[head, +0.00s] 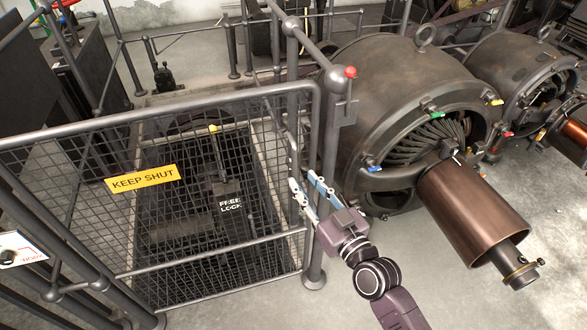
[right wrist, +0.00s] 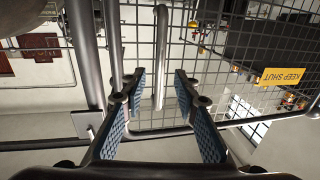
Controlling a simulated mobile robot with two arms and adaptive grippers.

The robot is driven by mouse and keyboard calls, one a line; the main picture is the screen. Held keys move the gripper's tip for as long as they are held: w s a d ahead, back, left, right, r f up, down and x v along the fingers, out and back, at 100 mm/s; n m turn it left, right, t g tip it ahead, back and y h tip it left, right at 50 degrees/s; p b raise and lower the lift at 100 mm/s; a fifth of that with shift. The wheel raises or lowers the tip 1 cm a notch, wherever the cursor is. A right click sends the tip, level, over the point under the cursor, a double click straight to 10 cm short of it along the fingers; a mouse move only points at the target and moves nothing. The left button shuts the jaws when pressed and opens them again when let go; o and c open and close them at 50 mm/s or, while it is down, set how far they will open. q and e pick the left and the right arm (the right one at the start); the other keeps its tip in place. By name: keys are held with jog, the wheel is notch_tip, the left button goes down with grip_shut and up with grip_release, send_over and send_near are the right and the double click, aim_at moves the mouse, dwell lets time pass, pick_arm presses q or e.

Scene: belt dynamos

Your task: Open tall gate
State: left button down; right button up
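The sign also shows in the right wrist view (right wrist: 281,77). The gate's right edge stands close beside a grey post (head: 328,150). My right gripper (head: 303,181) is at that edge, its blue-padded fingers apart. In the right wrist view, a grey upright bar (right wrist: 160,60) shows in the gap between the open fingers (right wrist: 156,80). I cannot tell whether they touch it. My left gripper is not in view.
A large dynamo (head: 375,85) with a copper-coloured drum (head: 472,205) stands right of the post. A red knob (head: 350,72) sits near the post's top. A dark pit with machinery lies behind the mesh. Pale floor is clear at the lower right.

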aim_at(296, 172)
jog(key=x, duration=0.5)
jog(key=shift+w+a, duration=0.2)
jog(key=shift+w, duration=0.15)
jog(key=shift+c, duration=0.2)
jog(key=shift+f, duration=0.1)
grip_shut()
